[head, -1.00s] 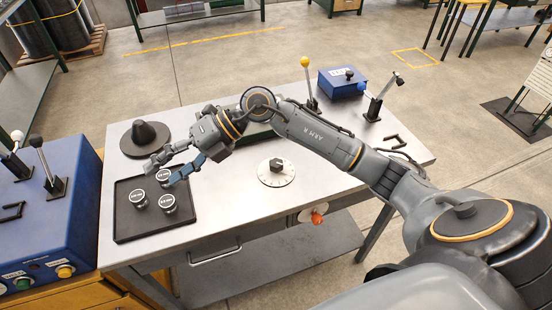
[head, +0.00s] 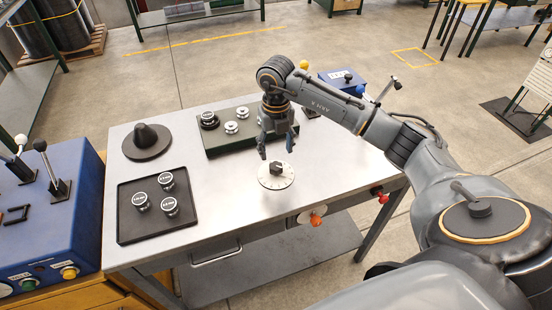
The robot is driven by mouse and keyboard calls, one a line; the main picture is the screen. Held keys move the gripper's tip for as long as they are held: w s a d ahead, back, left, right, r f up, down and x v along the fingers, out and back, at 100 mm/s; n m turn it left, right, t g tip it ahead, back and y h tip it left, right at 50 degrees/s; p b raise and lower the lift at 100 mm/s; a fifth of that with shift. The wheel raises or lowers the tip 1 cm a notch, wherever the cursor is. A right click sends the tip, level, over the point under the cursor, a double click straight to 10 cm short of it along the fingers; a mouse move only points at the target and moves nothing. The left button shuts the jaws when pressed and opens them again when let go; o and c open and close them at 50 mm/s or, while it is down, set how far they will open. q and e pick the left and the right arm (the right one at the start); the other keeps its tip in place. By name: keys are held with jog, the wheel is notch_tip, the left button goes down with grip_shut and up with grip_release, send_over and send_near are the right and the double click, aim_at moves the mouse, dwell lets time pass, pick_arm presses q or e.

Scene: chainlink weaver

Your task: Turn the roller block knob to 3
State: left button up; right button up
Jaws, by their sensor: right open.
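A black knob (head: 277,169) sits in the middle of a pale round dial (head: 268,184) on the grey metal table (head: 220,195). Marks run around the dial's edge, but they are too small to read. My right gripper (head: 276,150) points down, open and empty, just above and behind the knob. Its fingers are spread to either side, and I cannot tell whether they touch the knob. Behind it, a dark green block (head: 221,145) carries several round rollers, partly hidden by my gripper. My left gripper is not in view.
A blue box (head: 341,78) and levers stand at the back right. An orange-red knob (head: 317,219) is on the front edge.

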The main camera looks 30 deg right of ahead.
aim_at(276, 166)
notch_tip(276, 166, down, 6)
jog(key=shift+f+p, duration=0.1)
jog(key=shift+p, duration=0.5)
jog(key=shift+c, duration=0.5)
jog(key=c, duration=1.1)
